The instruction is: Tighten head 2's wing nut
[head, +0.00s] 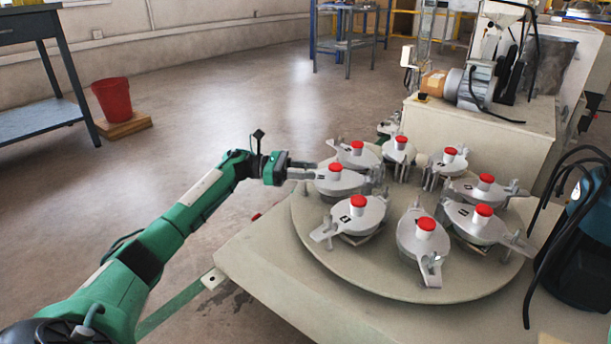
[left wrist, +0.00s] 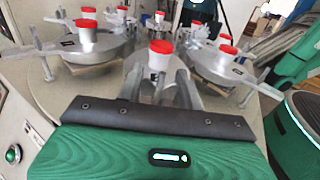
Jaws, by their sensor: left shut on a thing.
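My left gripper (head: 303,171) reaches in from the left to the outer edge of a round grey metal head (head: 341,184) with a red-capped white knob. It is shut on a small part at that edge, apparently the wing nut, which the fingers mostly hide. In the left wrist view, the two fingers (left wrist: 176,88) point at the same head (left wrist: 140,66), just below its red cap. The number label on this head is too small to read. My right gripper is not in view.
Several similar heads, such as the near one (head: 358,213), ring the round turntable (head: 330,268) close on both sides. A pale table (head: 250,268) carries it. A motor (head: 470,86) stands behind, and black cables (head: 548,235) hang at right. Floor at left is open, with a red bucket (head: 112,99).

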